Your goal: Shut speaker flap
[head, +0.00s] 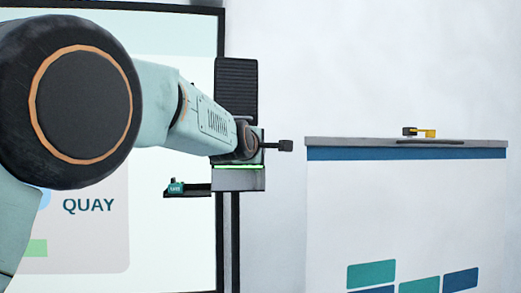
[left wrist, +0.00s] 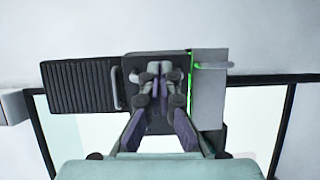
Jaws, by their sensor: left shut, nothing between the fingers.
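A wall-mounted unit with a black ribbed speaker panel (head: 236,88) stands at the edge of the big screen. In the left wrist view the ribbed panel (left wrist: 78,87) is on the left. Beside it is a dark plate (left wrist: 135,62) with a pale bar at its left edge; it appears to be the flap, but I cannot tell how far it is open. My left gripper (left wrist: 160,72) is shut and empty, its fingertips in front of the plate; contact is unclear. In the head view my left wrist (head: 245,140) covers this part. My right gripper is out of view.
A lit green strip (left wrist: 190,75) borders a grey box (left wrist: 208,85). A dark knob (head: 285,146) sticks out right of the unit. A small shelf (head: 195,192) holds a teal item. A white cabinet (head: 400,220) at the right carries a small yellow-and-black object (head: 428,133).

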